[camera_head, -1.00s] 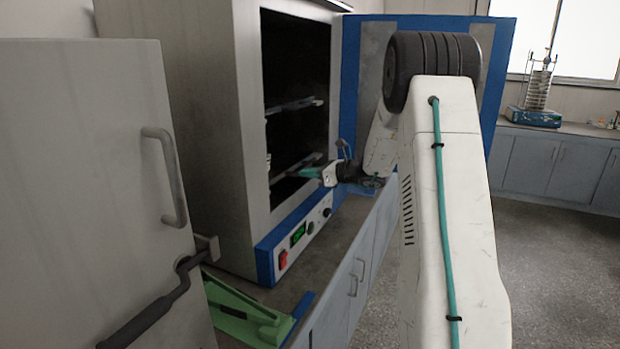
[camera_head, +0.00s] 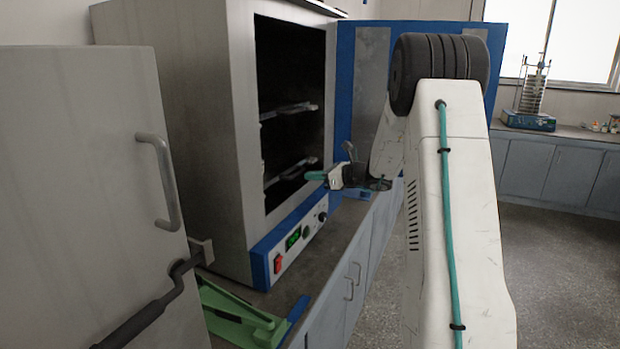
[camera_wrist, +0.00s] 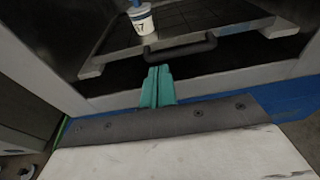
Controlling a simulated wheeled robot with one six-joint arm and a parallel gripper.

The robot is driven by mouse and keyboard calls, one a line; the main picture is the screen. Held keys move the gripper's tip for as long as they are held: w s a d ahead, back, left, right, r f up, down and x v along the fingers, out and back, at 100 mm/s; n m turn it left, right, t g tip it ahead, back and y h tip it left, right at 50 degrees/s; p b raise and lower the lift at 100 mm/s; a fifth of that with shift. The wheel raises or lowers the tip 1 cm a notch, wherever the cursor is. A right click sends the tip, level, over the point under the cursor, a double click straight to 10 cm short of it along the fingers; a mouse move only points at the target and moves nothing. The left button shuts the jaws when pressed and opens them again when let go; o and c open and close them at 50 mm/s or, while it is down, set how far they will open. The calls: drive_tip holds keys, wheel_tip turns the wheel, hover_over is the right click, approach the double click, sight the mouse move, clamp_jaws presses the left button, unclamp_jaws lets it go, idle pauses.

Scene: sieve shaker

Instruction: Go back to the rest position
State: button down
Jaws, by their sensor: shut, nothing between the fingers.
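My gripper (camera_head: 316,176) is in front of the open oven (camera_head: 240,150), near the lower part of its opening. In the wrist view its green fingers (camera_wrist: 157,86) are together with nothing between them. Beyond them in the wrist view is a dark tray (camera_wrist: 180,28) with a handle, inside the oven. A white cup with a blue top (camera_wrist: 141,19) stands on that tray. The oven's blue-edged door (camera_head: 358,70) stands open behind my arm.
A grey cabinet (camera_head: 80,150) with a handle stands at the near left. A green stand (camera_head: 240,318) lies on the counter below the oven's front. A sieve shaker (camera_head: 530,118) is on the far right bench. Open floor (camera_head: 560,260) lies to the right.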

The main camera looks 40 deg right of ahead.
drive_tip(key=v, duration=1)
drive_tip(key=shift+a+f, duration=0.1)
drive_tip(key=shift+a, duration=0.05)
drive_tip(key=s+a+f+n+g, duration=0.1)
drive_tip(key=s+a+n+g, duration=0.6)
drive_tip(key=a, duration=0.4)
drive_tip(key=s+a+f+n+g, duration=0.2)
drive_tip(key=s+a+n+g, duration=0.2)
drive_tip(key=s+a+n, duration=0.5)
drive_tip(key=s+a+r+n+h, duration=0.2)
drive_tip(key=s+a+n, duration=0.4)
drive_tip(key=s, duration=0.3)
drive_tip(key=s+a+r+n+g+h, duration=0.1)
drive_tip(key=s+a+r+n+h, duration=0.1)
drive_tip(key=s+a+n+h, duration=0.3)
drive_tip(key=s+a+n, duration=0.2)
drive_tip(key=s+n, duration=0.1)
drive_tip(key=s, duration=0.1)
drive_tip(key=shift+a+r+n+g, duration=0.3)
drive_tip(key=shift+a+r+n, duration=0.05)
drive_tip(key=shift+r+n, duration=0.05)
